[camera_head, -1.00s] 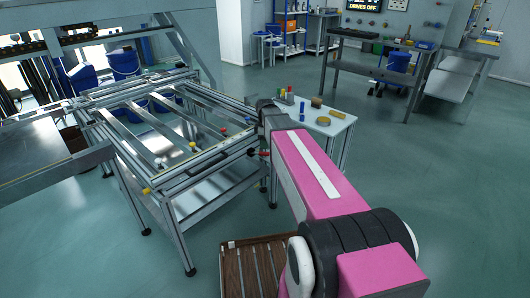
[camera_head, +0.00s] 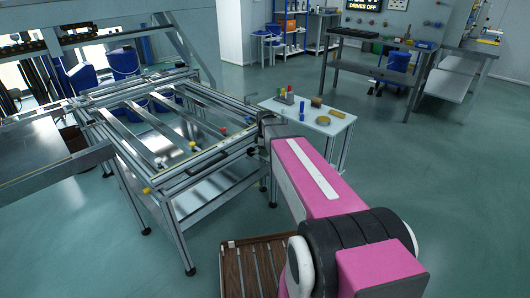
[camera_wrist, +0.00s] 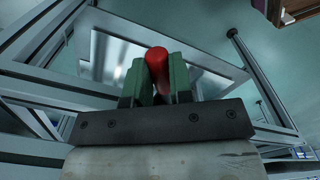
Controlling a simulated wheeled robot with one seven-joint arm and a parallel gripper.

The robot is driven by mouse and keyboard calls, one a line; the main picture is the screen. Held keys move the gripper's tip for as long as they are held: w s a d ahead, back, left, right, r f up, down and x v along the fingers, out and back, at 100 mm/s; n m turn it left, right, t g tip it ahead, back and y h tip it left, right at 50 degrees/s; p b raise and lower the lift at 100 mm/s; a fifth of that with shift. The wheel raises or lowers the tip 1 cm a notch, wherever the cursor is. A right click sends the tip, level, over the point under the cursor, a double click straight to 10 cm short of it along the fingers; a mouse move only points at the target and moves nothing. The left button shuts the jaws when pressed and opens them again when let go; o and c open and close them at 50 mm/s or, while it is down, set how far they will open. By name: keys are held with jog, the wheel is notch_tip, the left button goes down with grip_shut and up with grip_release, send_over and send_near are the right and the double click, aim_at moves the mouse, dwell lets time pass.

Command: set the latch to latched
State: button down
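The latch's red handle (camera_wrist: 157,62) shows in the wrist view as a rounded red bar, upright in the picture. My gripper (camera_wrist: 160,76) has its green fingers on both sides of it, close against it with no clear gap. The far end of the handle stands out past the fingertips. In the head view my arm's end hides the handle at the near right corner of the metal frame (camera_head: 180,183). The latch's base and its position marks are hidden, so its setting cannot be read.
A small white table (camera_head: 335,122) with coloured blocks and a tan roll stands just behind my wrist. A black bar handle (camera_head: 207,163) is on the frame's front rail. A slatted wooden pallet (camera_head: 255,262) lies below my arm. Open floor lies to the right.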

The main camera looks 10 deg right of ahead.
jog(key=shift+s, duration=0.1)
jog(key=s+a+m, duration=0.4)
jog(key=a+m, duration=0.2)
jog(key=m, duration=0.8)
dwell(0.5)
jog(key=shift+a, duration=0.1)
dwell(0.4)
jog(key=c, duration=1)
grip_release()
jog(key=shift+r, duration=0.1)
notch_tip(320, 180, up, 11)
